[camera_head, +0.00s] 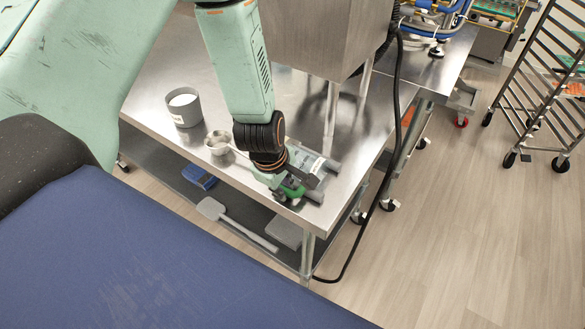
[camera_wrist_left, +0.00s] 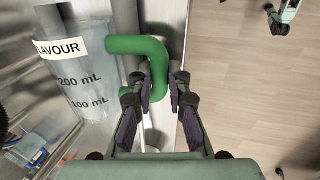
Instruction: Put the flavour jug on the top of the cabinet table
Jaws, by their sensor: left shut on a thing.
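The flavour jug (camera_wrist_left: 80,75) is a clear, bluish measuring jug with a white FLAVOUR label, mL marks and a green handle (camera_wrist_left: 138,46). In the left wrist view my left gripper (camera_wrist_left: 158,92) has its fingers on either side of this handle and is shut on it. In the head view my left gripper (camera_head: 290,190) is low at the front right corner of a steel table (camera_head: 245,82), and its wrist hides much of the jug. I cannot tell whether the jug touches the tabletop. I cannot tell which surface is the cabinet table.
A grey tub of white powder (camera_head: 184,108) and a small metal cup (camera_head: 218,141) stand on the table. A large steel housing (camera_head: 318,35) rises behind. A black cable (camera_head: 397,120) hangs at right. A wheeled rack (camera_head: 540,95) stands far right; the floor before it is clear.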

